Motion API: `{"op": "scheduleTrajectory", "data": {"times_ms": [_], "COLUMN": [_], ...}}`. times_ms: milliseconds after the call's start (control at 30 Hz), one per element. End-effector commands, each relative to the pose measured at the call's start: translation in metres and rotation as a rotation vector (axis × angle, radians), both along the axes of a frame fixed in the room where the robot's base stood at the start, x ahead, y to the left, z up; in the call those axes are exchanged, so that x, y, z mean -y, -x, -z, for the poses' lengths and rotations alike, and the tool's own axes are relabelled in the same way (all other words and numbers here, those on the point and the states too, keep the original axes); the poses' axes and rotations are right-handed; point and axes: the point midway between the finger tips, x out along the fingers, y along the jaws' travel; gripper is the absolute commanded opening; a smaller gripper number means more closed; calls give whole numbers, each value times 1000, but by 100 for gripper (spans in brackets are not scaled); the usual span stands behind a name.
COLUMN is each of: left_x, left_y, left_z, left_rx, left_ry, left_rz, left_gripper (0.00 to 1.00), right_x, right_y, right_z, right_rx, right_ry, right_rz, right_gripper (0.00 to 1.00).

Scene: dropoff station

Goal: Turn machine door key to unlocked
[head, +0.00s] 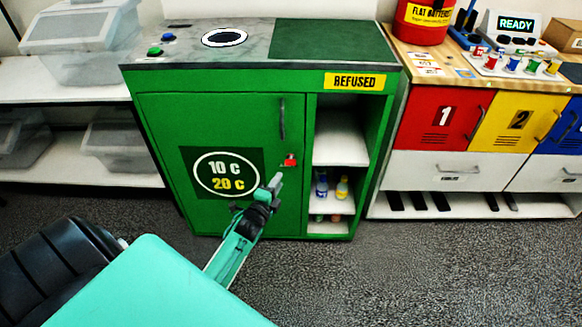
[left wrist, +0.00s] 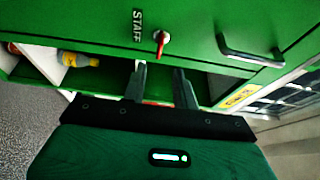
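The green machine door (head: 160,125) is closed, with a dark vertical handle (head: 282,118). The small red key (head: 290,160) sits on the door below the handle, near its right edge. In the left wrist view the red key (left wrist: 161,40) stands out from a pale round lock beside the word STAFF. Its exact turn is hard to tell. My left gripper (head: 275,181) is just below and left of the key in the head view. In the left wrist view its two fingers (left wrist: 160,82) are apart, with nothing gripped between them, and the key lies beyond their tips. My right gripper is not in view.
Right of the door are open shelves (head: 340,148) with small bottles (head: 342,188), under a yellow REFUSED sign (head: 355,81). White shelves with clear bins (head: 85,40) stand left. Numbered cabinets (head: 432,118) stand right. The grey floor (head: 400,270) at right front is clear.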

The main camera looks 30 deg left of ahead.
Motion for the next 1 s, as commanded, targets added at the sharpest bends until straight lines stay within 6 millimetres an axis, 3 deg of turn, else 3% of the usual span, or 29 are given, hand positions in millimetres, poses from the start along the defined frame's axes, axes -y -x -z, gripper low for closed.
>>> {"op": "scheduleTrajectory", "data": {"times_ms": [300,500,1000], "left_x": [-9,-13,-15], "left_y": [-56,-80,-91], "left_z": [0,1,1], "left_rx": [0,-1,-1], "left_ry": [0,2,1], "left_rz": [0,0,0], "left_gripper": [29,29,27], "right_x": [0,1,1], "right_y": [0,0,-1], "right_z": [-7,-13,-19], "right_rx": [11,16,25], "right_ry": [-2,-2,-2], "right_rz": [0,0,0], "right_gripper": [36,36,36]}}
